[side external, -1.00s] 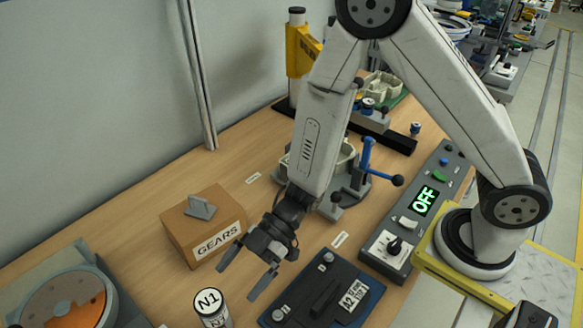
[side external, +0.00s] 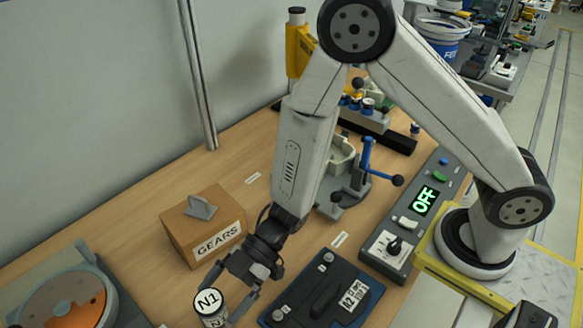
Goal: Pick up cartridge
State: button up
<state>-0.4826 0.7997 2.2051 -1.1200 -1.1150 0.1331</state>
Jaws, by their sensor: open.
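The cartridge (side external: 209,305) is a silvery cylinder with a white top marked N1. It stands upright near the bottom edge of the side external view, and its lower part is cut off by the frame. My gripper (side external: 223,291) is open and pointed down, with one finger to the left of the cartridge's top and the other to its right. I cannot tell whether either finger touches it.
A cardboard box marked GEARS (side external: 203,232) stands just behind my gripper. A dark N2 plate (side external: 322,296) lies close on the right. A round orange fixture (side external: 72,305) is at left. A control panel (side external: 388,250) reads OFF.

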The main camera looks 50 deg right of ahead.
aim_at(211, 311)
jog(key=shift+x, duration=1.55)
grip_shut()
